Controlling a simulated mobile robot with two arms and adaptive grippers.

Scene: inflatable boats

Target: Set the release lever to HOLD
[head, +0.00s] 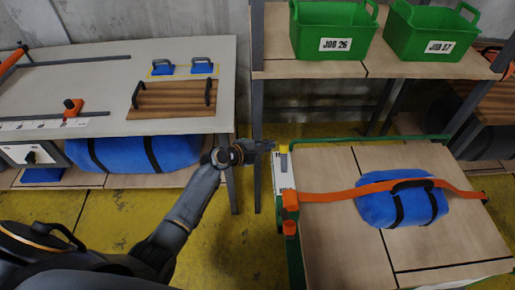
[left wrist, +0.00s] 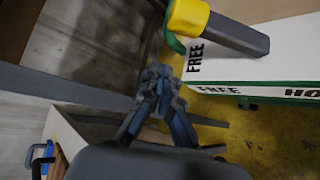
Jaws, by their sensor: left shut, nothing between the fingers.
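The release lever (left wrist: 238,36) is a dark grey bar with a yellow end (left wrist: 187,18) in the left wrist view. Its yellow end lies near the FREE end of a white housing (left wrist: 285,65). The housing's side reads FREE, then HO, cut off by the picture edge. In the head view the yellow end (head: 283,149) tops the white housing at the near table's left edge. My left gripper (head: 270,146) is shut and empty, just left of the yellow end. Its fingertips also show in the left wrist view (left wrist: 160,75), apparently apart from the lever. My right gripper is out of view.
An orange strap (head: 330,195) crosses a blue rolled bundle (head: 376,207) on the wooden table (head: 340,250). Green bins (head: 333,45) stand on a shelf behind. A grey workbench (head: 100,95) stands left. Yellow floor (head: 240,240) lies clear between bench and table.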

